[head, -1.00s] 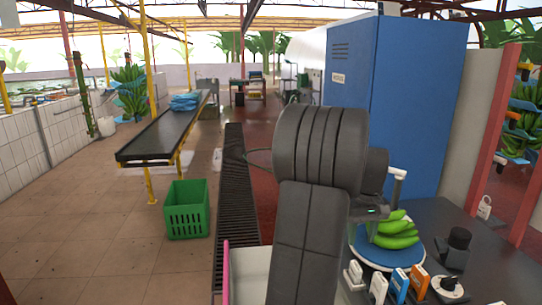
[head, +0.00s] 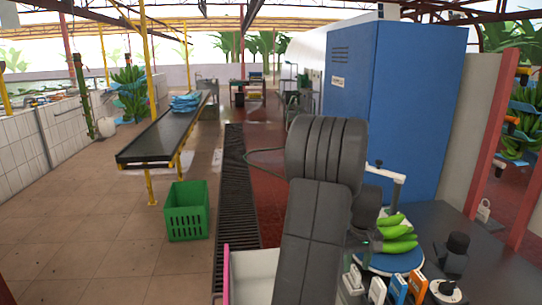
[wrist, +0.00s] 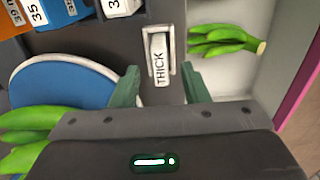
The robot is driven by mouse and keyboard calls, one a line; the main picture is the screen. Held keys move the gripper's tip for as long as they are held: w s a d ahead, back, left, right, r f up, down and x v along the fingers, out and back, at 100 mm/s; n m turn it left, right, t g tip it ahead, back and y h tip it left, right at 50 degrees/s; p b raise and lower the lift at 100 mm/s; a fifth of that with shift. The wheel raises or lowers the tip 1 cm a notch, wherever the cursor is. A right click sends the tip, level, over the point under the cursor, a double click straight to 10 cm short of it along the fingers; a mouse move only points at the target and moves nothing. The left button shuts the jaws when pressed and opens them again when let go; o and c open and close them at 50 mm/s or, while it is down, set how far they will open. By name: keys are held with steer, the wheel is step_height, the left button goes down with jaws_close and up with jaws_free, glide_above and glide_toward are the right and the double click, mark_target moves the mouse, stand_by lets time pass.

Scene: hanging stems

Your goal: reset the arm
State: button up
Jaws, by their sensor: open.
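In the head view my dark arm stands in the middle and hides most of the gripper. A bunch of green bananas (head: 396,238) lies on a round blue plate (head: 392,264) to the right of my arm. The bunch (wrist: 25,135) and plate (wrist: 65,85) also show at the left of the wrist view.
Another green banana bunch (wrist: 225,40) lies in a pale tray (wrist: 232,75) with a pink edge. A blue cabinet (head: 415,110) rises behind. A green crate (head: 186,212) sits on the floor.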

step_height(320, 180, up, 5)
steer(key=p, duration=0.3)
steer(key=w+a+f, duration=0.1)
steer(key=a+f, duration=0.4)
steer(key=a, duration=0.2)
steer(key=w+a+f+m+p, duration=0.1)
steer(key=w+a+f, duration=0.1)
steer(key=a+f, duration=0.3)
steer(key=shift+a+f, duration=0.25)
steer(key=shift+a, duration=1.35)
